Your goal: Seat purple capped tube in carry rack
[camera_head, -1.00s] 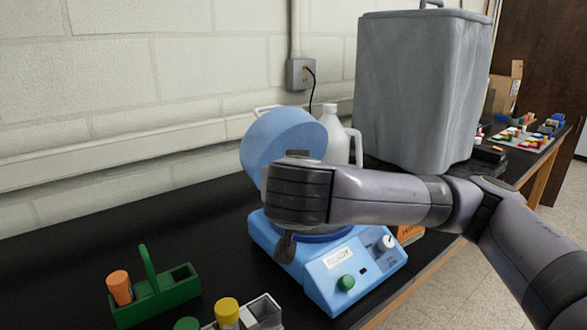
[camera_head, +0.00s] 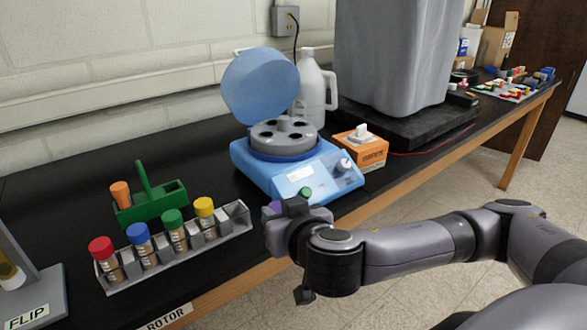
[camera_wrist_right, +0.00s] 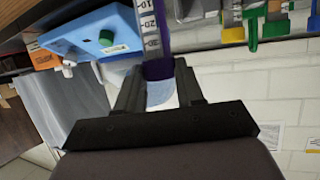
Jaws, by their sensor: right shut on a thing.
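My right gripper (camera_head: 284,207) is in front of the centrifuge, to the right of the racks, shut on the purple capped tube (camera_head: 275,207). Only a little purple shows there in the head view. In the right wrist view the tube (camera_wrist_right: 147,22) has a purple cap and printed graduations; my gripper (camera_wrist_right: 158,72) closes around the cap end. The green carry rack (camera_head: 150,212) has an upright handle and stands on the black bench at left. An orange capped tube (camera_head: 120,193) sits in its left end; its right part looks empty. My left gripper is not in view.
A grey rack (camera_head: 215,238) holds red, blue, green and yellow capped tubes in front of the carry rack. The blue centrifuge (camera_head: 262,178) stands lid-open behind my gripper. An orange box (camera_head: 362,153) is right of it. A FLIP stand (camera_head: 40,295) is at far left.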

